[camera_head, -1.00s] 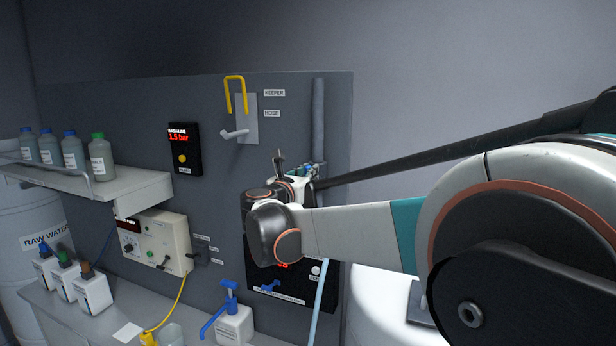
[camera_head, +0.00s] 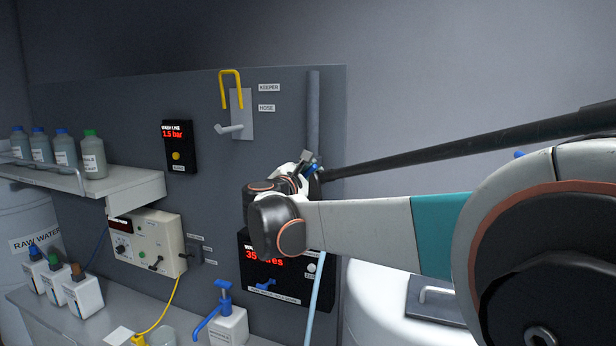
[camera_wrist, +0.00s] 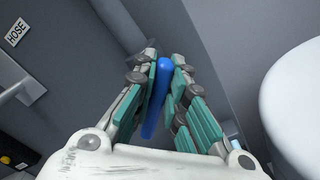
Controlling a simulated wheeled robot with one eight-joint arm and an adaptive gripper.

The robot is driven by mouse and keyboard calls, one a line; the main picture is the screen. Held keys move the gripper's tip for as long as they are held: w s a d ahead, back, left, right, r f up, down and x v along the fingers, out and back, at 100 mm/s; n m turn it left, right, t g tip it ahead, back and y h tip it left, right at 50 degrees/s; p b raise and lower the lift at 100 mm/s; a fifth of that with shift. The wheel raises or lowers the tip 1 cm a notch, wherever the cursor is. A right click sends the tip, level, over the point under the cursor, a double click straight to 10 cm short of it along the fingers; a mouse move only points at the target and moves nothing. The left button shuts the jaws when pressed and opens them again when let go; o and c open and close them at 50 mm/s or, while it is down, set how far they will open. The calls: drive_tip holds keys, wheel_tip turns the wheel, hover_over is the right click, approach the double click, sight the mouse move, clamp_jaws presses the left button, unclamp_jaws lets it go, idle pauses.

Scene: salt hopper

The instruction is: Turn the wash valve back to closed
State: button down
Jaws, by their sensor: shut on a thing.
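The wash valve's blue lever (camera_wrist: 158,95) stands between the green-padded fingers of my gripper (camera_wrist: 164,62) in the wrist view. The fingers are shut on it from both sides. In the head view my gripper (camera_head: 306,166) is at the grey vertical pipe (camera_head: 313,105), near the right edge of the panel. Only a small blue bit of the lever shows there. My wrist hides most of the valve body.
A black box (camera_head: 290,300) with a red readout starting "35" sits below my wrist. The wash line display (camera_head: 178,146) reads 1.5 bar. A yellow keeper (camera_head: 231,88) hangs above the hose hook (camera_head: 229,128). A white tank (camera_head: 375,310) stands at lower right.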

drive_tip(key=m, duration=0.1)
drive_tip(key=m+b, duration=0.1)
drive_tip(key=m, duration=0.1)
drive_tip(key=f+m, duration=0.1)
drive_tip(key=shift+s+d, duration=0.15)
drive_tip(key=shift+d, duration=0.15)
drive_tip(key=shift+f+m+b, duration=0.2)
drive_tip(key=shift+m+b, duration=0.2)
drive_tip(key=shift+m, duration=0.65)
drive_tip(key=shift+f+m+b, duration=0.2)
drive_tip(key=shift+m+b, duration=0.2)
drive_tip(key=shift+m, duration=0.65)
drive_tip(key=c, duration=1.6)
unclamp_jaws()
drive_tip(key=shift+r, duration=0.1)
